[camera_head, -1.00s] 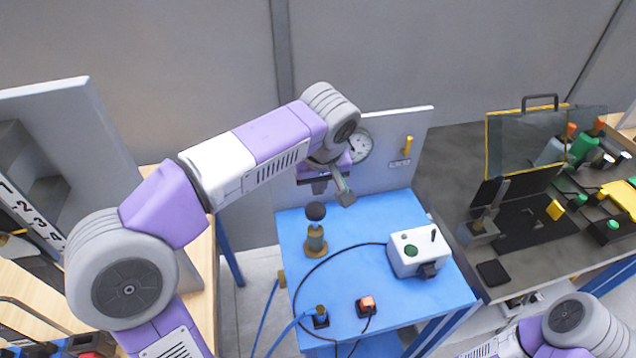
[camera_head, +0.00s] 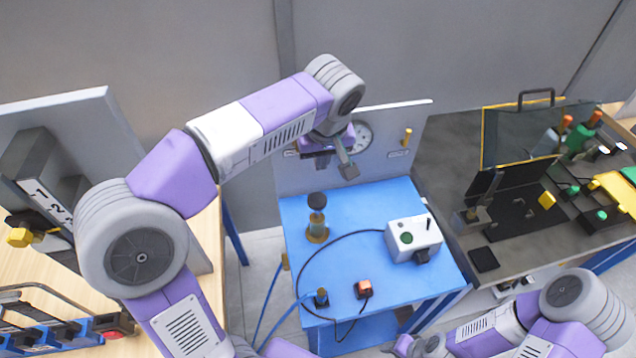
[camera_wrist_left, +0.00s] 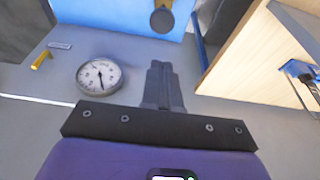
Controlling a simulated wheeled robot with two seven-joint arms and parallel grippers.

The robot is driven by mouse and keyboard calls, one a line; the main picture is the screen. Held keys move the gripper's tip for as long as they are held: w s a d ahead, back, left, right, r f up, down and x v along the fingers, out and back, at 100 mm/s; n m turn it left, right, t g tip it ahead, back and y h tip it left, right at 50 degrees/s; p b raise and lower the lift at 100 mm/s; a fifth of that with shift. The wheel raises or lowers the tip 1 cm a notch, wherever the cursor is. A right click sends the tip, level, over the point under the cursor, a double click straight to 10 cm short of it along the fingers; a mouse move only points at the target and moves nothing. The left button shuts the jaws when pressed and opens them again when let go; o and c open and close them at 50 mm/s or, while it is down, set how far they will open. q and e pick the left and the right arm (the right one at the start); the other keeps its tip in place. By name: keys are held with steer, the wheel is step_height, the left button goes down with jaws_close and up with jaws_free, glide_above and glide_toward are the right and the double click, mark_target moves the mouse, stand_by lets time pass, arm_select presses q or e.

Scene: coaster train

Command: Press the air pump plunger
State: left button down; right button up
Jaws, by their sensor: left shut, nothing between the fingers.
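The air pump (camera_head: 317,228) stands upright on the blue table (camera_head: 352,205), near its back left. Its dark round plunger knob (camera_head: 316,200) stands up above the body. My left gripper (camera_head: 348,172) is shut and empty, above and behind the pump and apart from the knob in the head view. In the left wrist view the shut fingertips (camera_wrist_left: 160,66) point toward the knob (camera_wrist_left: 161,20), with a gap between them. My right arm shows at the lower right of the head view, but its fingers do not show.
A round gauge (camera_head: 362,136) is on the grey panel behind the table; it also shows in the wrist view (camera_wrist_left: 100,76). A cluttered grey bench (camera_head: 520,262) stands right.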

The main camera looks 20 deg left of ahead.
arm_select(q)
steer(key=shift+f, duration=0.15)
steer(key=b, duration=0.3)
glide_toward(319, 203)
steer(key=w+f, duration=0.1)
steer(key=w+a+f, duration=0.1)
steer(key=f, duration=0.1)
steer(key=w+a+f, duration=0.1)
steer(key=f, duration=0.1)
steer(key=shift+w+a+f, duration=0.1)
steer(key=shift+w+a, duration=0.05)
steer(key=shift+a, duration=0.05)
steer(key=shift+f, duration=0.55)
step_height(319, 203, down, 6)
steer(key=b, duration=0.5)
steer(key=shift+d, duration=0.1)
